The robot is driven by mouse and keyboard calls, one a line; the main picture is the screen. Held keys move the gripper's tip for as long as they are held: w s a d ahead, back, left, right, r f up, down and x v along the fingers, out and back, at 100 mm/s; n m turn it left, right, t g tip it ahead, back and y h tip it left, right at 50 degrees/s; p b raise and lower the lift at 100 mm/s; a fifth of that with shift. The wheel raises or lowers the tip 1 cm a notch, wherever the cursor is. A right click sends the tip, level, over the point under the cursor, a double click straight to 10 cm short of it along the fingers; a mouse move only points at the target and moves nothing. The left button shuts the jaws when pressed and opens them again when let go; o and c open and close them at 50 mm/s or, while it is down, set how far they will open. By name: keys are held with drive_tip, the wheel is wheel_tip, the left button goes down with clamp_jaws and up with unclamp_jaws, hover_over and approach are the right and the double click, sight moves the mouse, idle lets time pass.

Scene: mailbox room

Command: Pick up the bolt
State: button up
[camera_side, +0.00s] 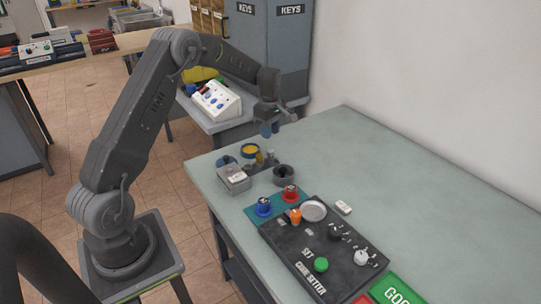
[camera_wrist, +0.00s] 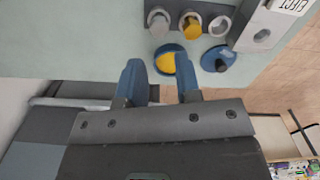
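My gripper (camera_side: 270,130) hangs above the far left corner of the pale green table. In the wrist view, its two blue fingers (camera_wrist: 161,80) stand apart with nothing held between them. A round blue dish with a yellow inside (camera_wrist: 166,62) shows beyond the fingertips; it also shows below my gripper in the side view (camera_side: 250,151). Near it are a small grey metal piece (camera_wrist: 158,20) and a yellow piece (camera_wrist: 192,27), each in a round grey holder. I cannot tell for sure which piece is the bolt.
A blue disc with a dark knob (camera_wrist: 217,60) and a grey box (camera_side: 234,179) lie close by. A dark round cup (camera_side: 284,175) stands to the right. A black panel with coloured knobs (camera_side: 300,255) lies nearer. The table's right side (camera_side: 430,185) is clear.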

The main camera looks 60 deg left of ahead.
sight(270, 151)
wheel_tip(270, 151, down, 8)
drive_tip(key=shift+f, duration=0.2)
idle(0.3)
drive_tip(key=shift+c, duration=0.3)
drive_tip(key=c, duration=0.5)
drive_tip(key=shift+r, duration=0.15)
